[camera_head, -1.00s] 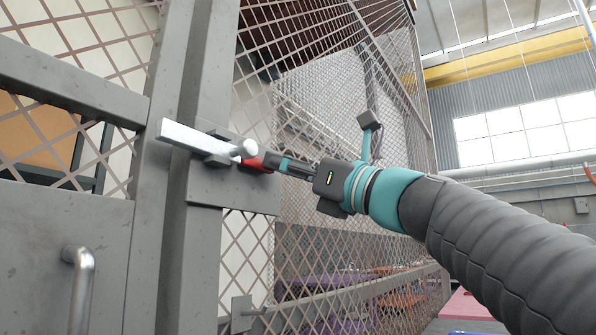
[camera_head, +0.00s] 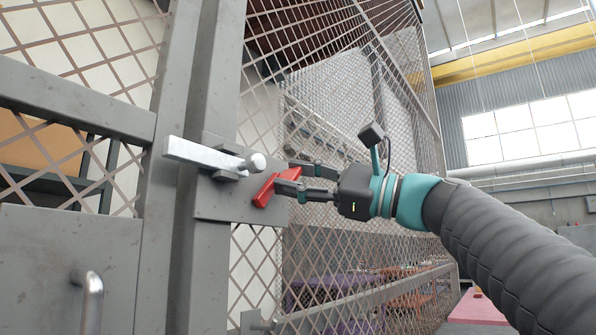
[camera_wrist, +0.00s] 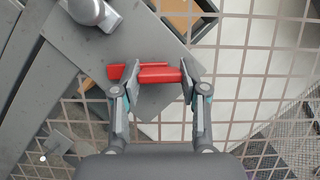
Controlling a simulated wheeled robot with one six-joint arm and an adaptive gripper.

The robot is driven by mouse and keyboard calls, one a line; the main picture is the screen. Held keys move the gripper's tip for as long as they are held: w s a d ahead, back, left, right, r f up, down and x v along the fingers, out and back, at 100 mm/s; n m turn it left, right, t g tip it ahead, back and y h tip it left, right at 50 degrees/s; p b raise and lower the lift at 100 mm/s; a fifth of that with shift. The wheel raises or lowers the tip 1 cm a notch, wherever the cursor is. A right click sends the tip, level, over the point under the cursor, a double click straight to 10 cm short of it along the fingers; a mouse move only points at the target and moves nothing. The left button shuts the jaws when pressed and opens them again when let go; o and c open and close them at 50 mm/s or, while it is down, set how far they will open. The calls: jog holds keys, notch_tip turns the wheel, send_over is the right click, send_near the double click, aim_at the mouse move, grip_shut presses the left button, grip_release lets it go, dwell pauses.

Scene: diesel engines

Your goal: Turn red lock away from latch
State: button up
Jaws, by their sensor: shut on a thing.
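The red lock (camera_head: 265,190) sits on a grey plate (camera_head: 222,205) on the cage gate, below and right of the latch. The latch is a silver bar (camera_head: 200,154) with a round knob, lying across the gate posts. In the head view the lock slants from upper right to lower left, apart from the knob. My gripper (camera_head: 284,175) reaches in from the right, shut on the lock. In the wrist view the lock (camera_wrist: 153,74) lies level between my two fingers (camera_wrist: 159,76), and the latch knob (camera_wrist: 88,10) shows at upper left. The fingers hide parts of the lock.
Wire mesh panels (camera_head: 345,110) surround the plate, with grey gate posts at left. A curved metal handle (camera_head: 92,300) is at lower left. A small bracket (camera_head: 258,322) sits below the plate. Open room lies to the right behind my arm.

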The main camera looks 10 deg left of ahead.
jog(key=n+g, duration=0.1)
jog(key=n, duration=0.1)
jog(key=n+h, duration=0.1)
jog(key=n, duration=0.2)
jog(key=shift+w+r+g+p, duration=0.1)
jog(key=shift+g+p, duration=0.2)
jog(key=shift+g, duration=0.1)
jog(key=shift+n+h, duration=0.9)
jog(key=shift+n, duration=1.2)
jog(key=o, duration=1.1)
jog(key=shift+o, duration=0.2)
jog(key=d, duration=1.2)
